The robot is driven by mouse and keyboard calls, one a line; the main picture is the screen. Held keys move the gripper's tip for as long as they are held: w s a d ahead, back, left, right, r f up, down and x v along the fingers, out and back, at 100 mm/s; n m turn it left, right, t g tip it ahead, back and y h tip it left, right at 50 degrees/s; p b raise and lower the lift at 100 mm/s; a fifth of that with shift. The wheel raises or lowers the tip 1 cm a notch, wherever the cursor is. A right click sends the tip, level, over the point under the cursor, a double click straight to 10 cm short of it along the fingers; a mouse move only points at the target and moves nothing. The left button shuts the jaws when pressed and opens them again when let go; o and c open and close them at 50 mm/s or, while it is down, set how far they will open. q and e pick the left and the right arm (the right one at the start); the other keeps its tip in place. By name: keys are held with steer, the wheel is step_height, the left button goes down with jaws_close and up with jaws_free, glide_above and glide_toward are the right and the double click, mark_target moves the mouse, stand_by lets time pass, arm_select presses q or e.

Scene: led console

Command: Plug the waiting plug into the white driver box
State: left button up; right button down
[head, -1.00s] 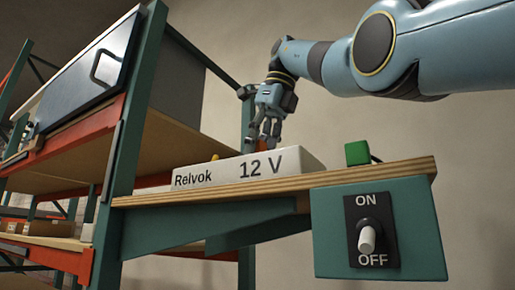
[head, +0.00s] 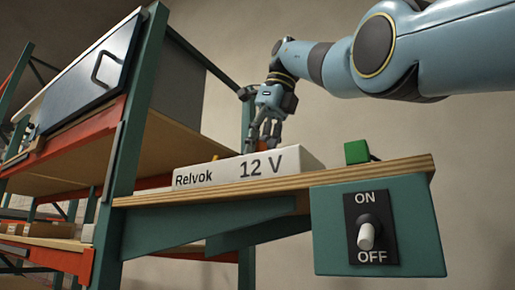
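The white driver box (head: 228,174), marked "Relvok 12 V", lies on the wooden shelf. A green block (head: 357,152) with a dark cable at its right side sits on the shelf to the right of the box; it looks like the plug. My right gripper (head: 264,147) points down over the back of the box, left of the green block. Its fingertips are partly hidden by the box, and I cannot tell whether they hold anything. A small yellow piece (head: 215,157) shows at the box's top left edge. My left gripper is not in view.
A teal panel with an ON/OFF switch (head: 367,237) hangs under the shelf's front right; its lever points down to OFF. A teal rack post (head: 125,150) stands at the left. The wooden shelf (head: 400,170) is clear right of the green block.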

steer(key=shift+s+a+f+b, duration=0.1)
steer(key=shift+f+b, duration=0.25)
steer(key=shift+f, duration=0.6)
steer(key=shift+s, duration=0.15)
steer(key=c, duration=0.9)
jaws_free()
steer(key=shift+c, duration=0.2)
steer(key=shift+o, duration=0.2)
steer(key=shift+w, duration=0.2)
